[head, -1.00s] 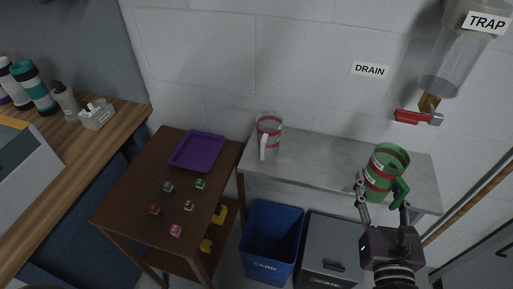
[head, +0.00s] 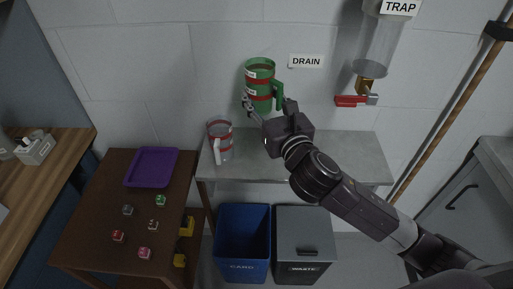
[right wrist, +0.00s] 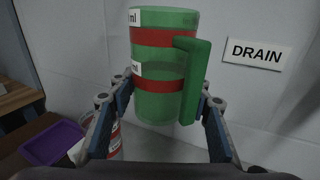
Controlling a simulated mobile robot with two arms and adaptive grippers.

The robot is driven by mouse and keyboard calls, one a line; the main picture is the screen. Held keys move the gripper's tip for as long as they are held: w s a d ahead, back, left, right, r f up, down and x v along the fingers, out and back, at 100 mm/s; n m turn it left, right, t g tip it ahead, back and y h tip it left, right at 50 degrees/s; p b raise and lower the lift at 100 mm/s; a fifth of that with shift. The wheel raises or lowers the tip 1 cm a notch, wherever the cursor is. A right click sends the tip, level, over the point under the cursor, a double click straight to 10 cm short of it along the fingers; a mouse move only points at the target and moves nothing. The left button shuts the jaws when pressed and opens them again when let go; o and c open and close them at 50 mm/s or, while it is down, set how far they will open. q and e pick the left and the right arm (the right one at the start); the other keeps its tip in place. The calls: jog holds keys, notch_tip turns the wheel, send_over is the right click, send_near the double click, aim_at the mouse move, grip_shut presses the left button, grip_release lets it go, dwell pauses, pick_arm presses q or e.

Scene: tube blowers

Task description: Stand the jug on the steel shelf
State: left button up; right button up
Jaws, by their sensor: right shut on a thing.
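A green see-through jug (head: 258,72) with red bands and a green handle is held upright by my right gripper (head: 267,107). In the right wrist view the jug (right wrist: 155,65) sits between the two fingers, with its handle to the right. It appears raised above the steel shelf (head: 345,155), in front of the wall, with clear air under its base. A second, clear jug (head: 222,150) with red bands and a white handle stands on the shelf's left end. It also shows partly behind the left finger in the right wrist view (right wrist: 115,142). My left gripper is out of view.
A DRAIN label (head: 306,61) is on the wall. A TRAP cylinder (head: 380,45) with a red-handled valve (head: 350,101) hangs at the right. Blue (head: 243,235) and grey (head: 303,240) bins stand below. A brown table (head: 90,210) holds a purple tray (head: 152,167) and several small cubes.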

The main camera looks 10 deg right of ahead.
notch_tip(320, 180, down, 12)
jog(key=shift+f+b, duration=0.25)
jog(key=shift+b, duration=1)
jog(key=shift+f+b, duration=0.6)
jog(key=shift+f, duration=1.5)
jog(key=shift+f, duration=0.1)
jog(key=o, duration=1.5)
jog(key=shift+r, duration=0.2)
jog(key=s, duration=0.3)
jog(key=s+d+b, duration=0.1)
jog(key=s, duration=0.7)
jog(key=shift+s+d+f+b, duration=0.15)
jog(key=shift+b, duration=0.25)
jog(key=shift+s, duration=0.4)
